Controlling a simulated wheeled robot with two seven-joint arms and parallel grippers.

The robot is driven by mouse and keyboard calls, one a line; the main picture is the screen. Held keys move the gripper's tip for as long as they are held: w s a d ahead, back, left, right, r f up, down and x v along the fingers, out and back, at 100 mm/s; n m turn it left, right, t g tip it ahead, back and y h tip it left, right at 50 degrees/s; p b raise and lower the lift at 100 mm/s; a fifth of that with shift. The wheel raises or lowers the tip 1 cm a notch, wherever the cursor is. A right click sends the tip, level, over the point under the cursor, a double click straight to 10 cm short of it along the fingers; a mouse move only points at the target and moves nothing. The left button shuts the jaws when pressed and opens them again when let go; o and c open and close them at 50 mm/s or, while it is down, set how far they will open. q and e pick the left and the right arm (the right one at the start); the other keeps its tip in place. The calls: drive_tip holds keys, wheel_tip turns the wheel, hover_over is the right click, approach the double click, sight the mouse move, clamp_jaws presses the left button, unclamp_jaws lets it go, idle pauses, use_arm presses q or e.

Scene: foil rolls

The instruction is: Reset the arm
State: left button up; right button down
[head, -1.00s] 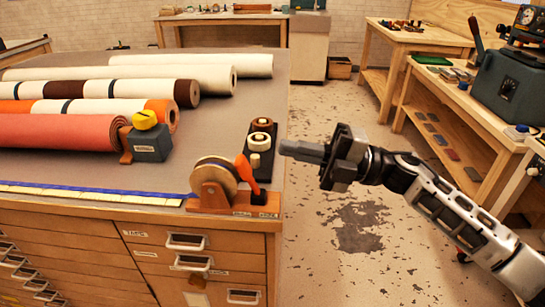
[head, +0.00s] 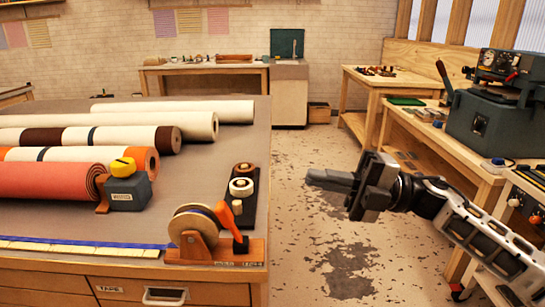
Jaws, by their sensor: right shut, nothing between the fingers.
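My right gripper (head: 330,181) reaches in from the right side of the head view. It is shut and empty, pointing left, held in the air over the floor aisle to the right of the large table. A gap separates its fingertips from the table edge and the tape rolls there. My left gripper is out of view.
The table (head: 215,165) holds several foil rolls (head: 170,126), a grey block with a yellow knob (head: 128,192), a tape dispenser (head: 195,235) and tape rolls on a dark stand (head: 242,188). A workbench (head: 440,150) with a grey machine (head: 490,122) stands at right. The floor between is clear.

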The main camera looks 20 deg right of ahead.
drive_tip(key=s+a+f+m+t+h, duration=0.1)
drive_tip(key=a+f+m+t+h, duration=0.1)
drive_tip(key=f+m+t+h, duration=0.65)
drive_tip(key=s+a+f+m+t+h, duration=0.1)
drive_tip(key=a+f+m+t+h, duration=0.15)
drive_tip(key=f+m, duration=1.1)
drive_tip(key=s+a+f+m+g+h, duration=0.1)
drive_tip(key=s+f+m+g+h, duration=0.4)
drive_tip(key=s+f, duration=0.8)
drive_tip(key=s+m, duration=0.1)
drive_tip(key=m, duration=0.2)
drive_tip(key=shift+s+f+g, duration=0.15)
drive_tip(key=shift+f+g, duration=0.15)
drive_tip(key=shift+g, duration=0.1)
